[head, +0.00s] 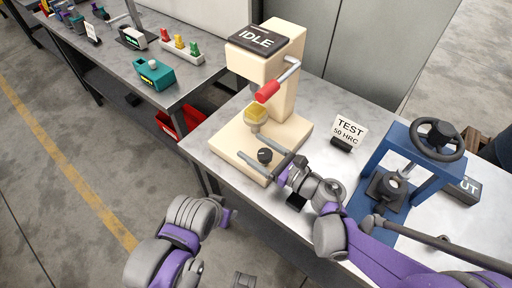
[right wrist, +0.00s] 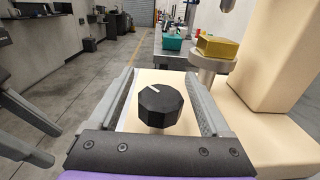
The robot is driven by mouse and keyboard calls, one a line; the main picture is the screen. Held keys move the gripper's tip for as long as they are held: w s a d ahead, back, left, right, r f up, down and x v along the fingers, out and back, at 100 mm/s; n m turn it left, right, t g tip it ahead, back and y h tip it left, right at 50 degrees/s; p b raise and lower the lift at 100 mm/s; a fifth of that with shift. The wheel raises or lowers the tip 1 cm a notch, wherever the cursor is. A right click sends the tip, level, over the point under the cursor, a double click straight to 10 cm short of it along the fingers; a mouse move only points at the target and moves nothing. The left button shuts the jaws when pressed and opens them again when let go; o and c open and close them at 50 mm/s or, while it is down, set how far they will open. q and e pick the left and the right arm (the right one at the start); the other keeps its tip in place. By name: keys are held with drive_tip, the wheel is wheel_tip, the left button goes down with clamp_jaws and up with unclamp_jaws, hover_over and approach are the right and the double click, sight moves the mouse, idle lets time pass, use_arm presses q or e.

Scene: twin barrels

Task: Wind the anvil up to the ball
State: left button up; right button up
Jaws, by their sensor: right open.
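The cream tester (head: 283,85) stands on the bench with a dark IDLE display (head: 258,38). Its grey anvil (head: 256,126) carries a gold block (head: 255,114). In the right wrist view the block (right wrist: 218,47) sits below the grey indenter (right wrist: 228,4), with a gap between; the ball itself is too small to make out. A black faceted knob (right wrist: 162,106) with a white mark stands at the base's front. My right gripper (right wrist: 161,78) is open, one finger on each side of the knob, with narrow gaps showing. My left gripper (head: 230,215) hangs off the bench's front, its jaws unclear.
A TEST 50 HRC sign (head: 348,132) and a blue handwheel press (head: 405,165) stand to the right. A second bench at the back left holds a teal box (head: 154,75). A red bin (head: 180,121) sits between the benches.

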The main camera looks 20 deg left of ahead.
sight(258, 158)
clamp_jaws()
drive_tip(key=shift+n+g, duration=0.3)
drive_tip(key=n+g, duration=0.2)
drive_tip(key=g, duration=0.2)
drive_tip(key=s+n+g+y+b, duration=0.1)
drive_tip(key=n+g, duration=0.2)
drive_tip(key=g, duration=0.1)
drive_tip(key=shift+s+a, duration=0.1)
drive_tip(key=shift+s, duration=0.1)
drive_tip(key=n+g, duration=0.1)
drive_tip(key=g, duration=0.1)
drive_tip(key=s+n+g+h, duration=0.1)
drive_tip(key=n+g, duration=0.1)
drive_tip(key=g, duration=0.1)
drive_tip(key=shift+n, duration=0.3)
drive_tip(key=shift+s+d+n+g+h, duration=0.15)
drive_tip(key=shift+n+g+h, duration=0.55)
drive_tip(key=shift+g, duration=0.35)
drive_tip(key=shift+s+d+n+g+h, duration=0.15)
drive_tip(key=shift+n+g+h, duration=0.55)
drive_tip(key=shift+g, duration=0.35)
